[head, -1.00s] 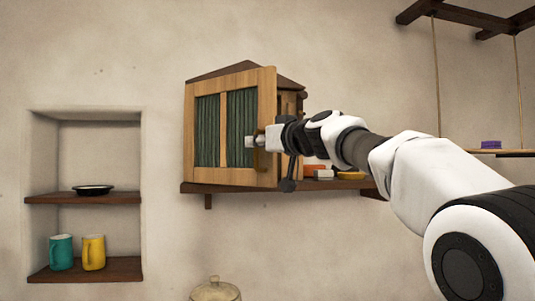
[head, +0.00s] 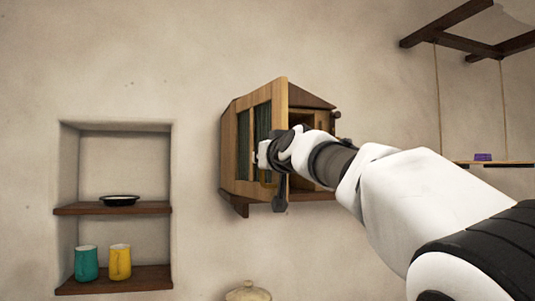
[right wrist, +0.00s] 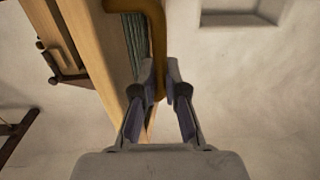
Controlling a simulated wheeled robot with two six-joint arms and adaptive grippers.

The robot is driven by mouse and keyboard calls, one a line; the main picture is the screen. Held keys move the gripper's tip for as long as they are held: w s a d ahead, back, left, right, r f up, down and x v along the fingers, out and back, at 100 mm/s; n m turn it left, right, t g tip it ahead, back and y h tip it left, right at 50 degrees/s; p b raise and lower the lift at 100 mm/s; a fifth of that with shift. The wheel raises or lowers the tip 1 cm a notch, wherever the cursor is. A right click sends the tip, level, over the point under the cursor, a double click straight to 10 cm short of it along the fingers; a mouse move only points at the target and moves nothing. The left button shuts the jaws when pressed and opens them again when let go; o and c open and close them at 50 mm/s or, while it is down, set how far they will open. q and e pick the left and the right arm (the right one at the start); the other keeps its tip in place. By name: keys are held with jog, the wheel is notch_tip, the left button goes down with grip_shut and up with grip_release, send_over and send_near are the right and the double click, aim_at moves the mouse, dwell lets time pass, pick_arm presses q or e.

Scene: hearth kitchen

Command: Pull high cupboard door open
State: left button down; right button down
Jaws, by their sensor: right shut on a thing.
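The high wooden cupboard (head: 314,101) hangs on the wall in the head view. Its door (head: 280,104), a light wood frame with dark green panels, stands open and is seen at a steep slant. Part of the dark inside shows to the right of it. My right gripper (head: 263,154) is at the door's handle, and my arm hides much of the cupboard's front. In the right wrist view, my right gripper (right wrist: 161,84) is shut on the curved brass-brown handle (right wrist: 156,28), beside the door's edge (right wrist: 86,45). My left gripper is not in view.
A wall niche (head: 120,160) at left holds a dark dish (head: 120,200), a teal mug (head: 87,264) and a yellow mug (head: 120,262). A hanging shelf (head: 500,163) with a purple item is at right. A pale lidded pot (head: 248,292) shows at the bottom.

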jog(key=shift+d+r, duration=0.2)
jog(key=shift+r, duration=0.2)
jog(key=c, duration=1.6)
grip_release()
jog(key=shift+o, duration=0.6)
jog(key=shift+w+a+f, duration=0.2)
jog(key=shift+a+f, duration=0.05)
jog(key=shift+a, duration=0.1)
jog(key=v, duration=0.7)
jog(key=shift+s, duration=0.25)
